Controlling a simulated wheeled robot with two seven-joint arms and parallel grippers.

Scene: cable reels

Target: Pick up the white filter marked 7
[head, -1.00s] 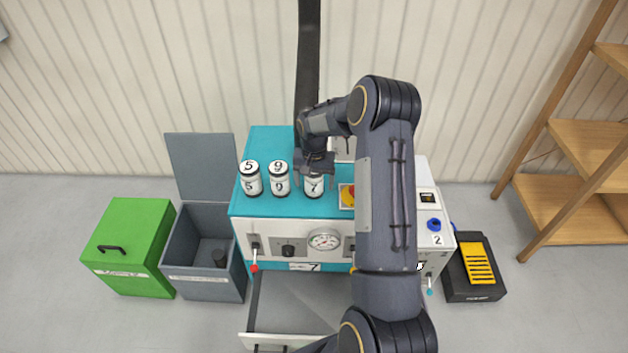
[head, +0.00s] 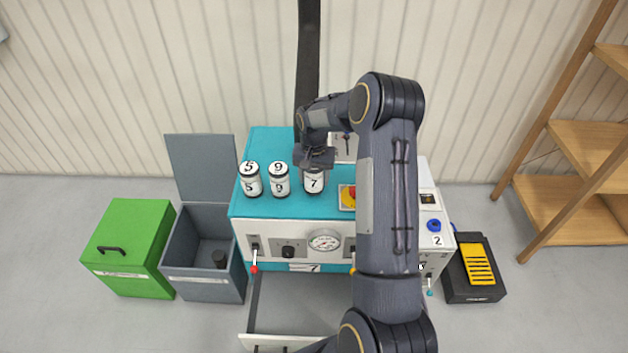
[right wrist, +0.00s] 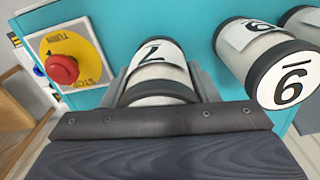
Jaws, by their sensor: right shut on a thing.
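The white filter marked 7 (head: 314,182) is upright, over the teal machine top (head: 268,147), at the right end of a row of filters. My right gripper (head: 315,162) comes down from above and is shut on it, hiding its upper end. In the right wrist view the filter marked 7 (right wrist: 158,62) sits between the two fingers of my right gripper (right wrist: 160,88). I cannot tell whether its base touches the machine top. My left gripper is not in view.
Filters marked 9 (head: 279,181) and 5 (head: 250,180) stand left of it. A yellow plate with a red stop button (head: 350,196) is close on the right. An open grey bin (head: 207,275), a green box (head: 128,250) and an open drawer (head: 290,318) lie nearer.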

